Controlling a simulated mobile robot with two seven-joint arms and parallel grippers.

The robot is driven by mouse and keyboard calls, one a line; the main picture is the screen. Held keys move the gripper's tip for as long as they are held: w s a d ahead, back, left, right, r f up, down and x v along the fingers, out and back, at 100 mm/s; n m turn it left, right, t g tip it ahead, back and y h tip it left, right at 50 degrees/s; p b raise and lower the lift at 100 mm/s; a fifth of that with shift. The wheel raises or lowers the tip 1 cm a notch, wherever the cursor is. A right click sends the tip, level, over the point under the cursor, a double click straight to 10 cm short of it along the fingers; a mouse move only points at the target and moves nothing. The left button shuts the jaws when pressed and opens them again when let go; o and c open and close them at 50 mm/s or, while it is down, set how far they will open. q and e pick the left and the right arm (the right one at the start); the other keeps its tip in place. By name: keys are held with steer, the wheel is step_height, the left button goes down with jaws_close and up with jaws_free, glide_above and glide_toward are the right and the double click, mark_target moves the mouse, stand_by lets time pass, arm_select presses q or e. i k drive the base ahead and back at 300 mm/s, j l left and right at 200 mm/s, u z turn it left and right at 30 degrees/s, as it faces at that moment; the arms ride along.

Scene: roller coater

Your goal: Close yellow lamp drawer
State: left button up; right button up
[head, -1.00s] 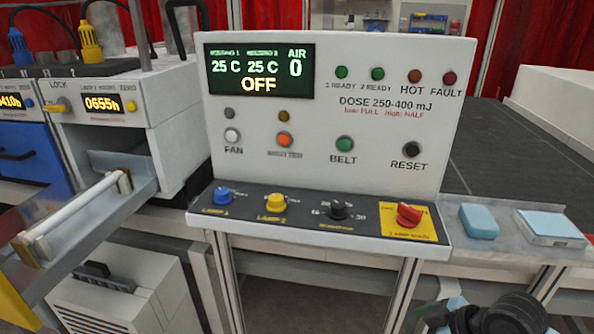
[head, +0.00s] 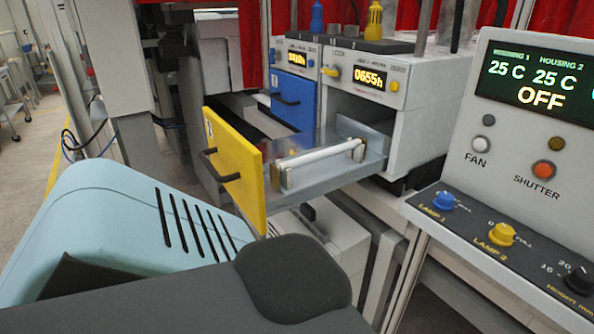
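The yellow lamp drawer (head: 237,168) is pulled out of its housing, its yellow front with a dark handle (head: 222,165) standing well clear of the opening. Its grey metal tray (head: 372,158) carries a white lamp tube (head: 318,156) between end holders. The housing opening (head: 358,112) is below a display reading 0655h (head: 363,79). The blue drawer (head: 293,101) beside it looks shut. Neither of my grippers is in view.
The control panel (head: 540,130) stands to the right, with a knob ledge (head: 470,232) jutting out near the tray. A white box (head: 328,235) sits below the drawer. Open floor (head: 38,150) shows at far left.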

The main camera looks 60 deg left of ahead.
mark_target(250, 173)
steer(key=l+u, duration=0.1)
steer(key=u, duration=0.35)
steer(key=l+u, duration=0.1)
steer(key=u, duration=0.35)
steer(key=l+u, duration=0.1)
steer(key=u, duration=0.3)
steer(key=l+u, duration=0.15)
steer(key=u, duration=0.3)
steer(key=l+u, duration=0.1)
steer(key=u, duration=0.8)
steer(key=k+l, duration=0.05)
